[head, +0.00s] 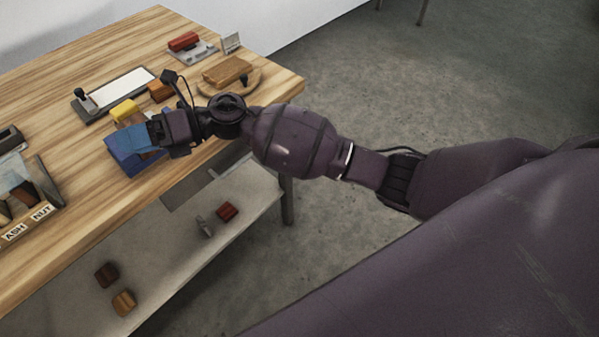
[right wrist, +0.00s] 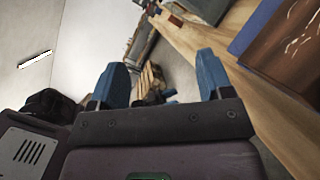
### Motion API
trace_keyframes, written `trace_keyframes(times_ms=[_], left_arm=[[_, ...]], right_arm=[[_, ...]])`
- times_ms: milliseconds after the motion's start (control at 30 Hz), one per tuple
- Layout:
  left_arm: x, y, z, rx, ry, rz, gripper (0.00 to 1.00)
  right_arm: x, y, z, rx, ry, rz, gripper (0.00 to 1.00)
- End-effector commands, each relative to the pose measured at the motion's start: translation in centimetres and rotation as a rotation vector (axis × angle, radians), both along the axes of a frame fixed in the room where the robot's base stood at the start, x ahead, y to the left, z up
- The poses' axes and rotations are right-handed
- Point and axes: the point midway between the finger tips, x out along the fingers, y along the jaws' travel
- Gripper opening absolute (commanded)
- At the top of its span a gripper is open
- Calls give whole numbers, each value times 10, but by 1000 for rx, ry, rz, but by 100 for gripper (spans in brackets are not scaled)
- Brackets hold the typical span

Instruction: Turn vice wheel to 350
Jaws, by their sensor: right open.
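My right gripper (head: 140,138) reaches over the bench from the right, beside a dark blue block-shaped thing (head: 122,162) near the front edge. Its two blue fingers also show in the right wrist view (right wrist: 162,80), spread apart with nothing between them. At upper right of that view is a blue edge with a brown face (right wrist: 285,42). No part can be clearly made out as the vice wheel, and no scale reading shows. The gripper and forearm hide part of the blue thing. My left gripper is not in view.
A round wooden board (head: 254,82) with a brown block and black knob stands at the bench's right end. A yellow block (head: 124,110), a framed white panel (head: 122,88) and a red block (head: 184,41) lie behind. A lower shelf (head: 185,262) holds several small blocks.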

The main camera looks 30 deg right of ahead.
Motion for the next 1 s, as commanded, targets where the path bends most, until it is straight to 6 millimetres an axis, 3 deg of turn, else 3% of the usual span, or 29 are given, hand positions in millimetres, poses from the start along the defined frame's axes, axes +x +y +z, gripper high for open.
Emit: trace_keyframes(times_ms=[567,1000], left_arm=[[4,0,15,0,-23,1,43],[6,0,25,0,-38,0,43]], right_arm=[[-16,-52,-18,332,422,-253,73],[-32,-104,-48,560,739,-452,73]])
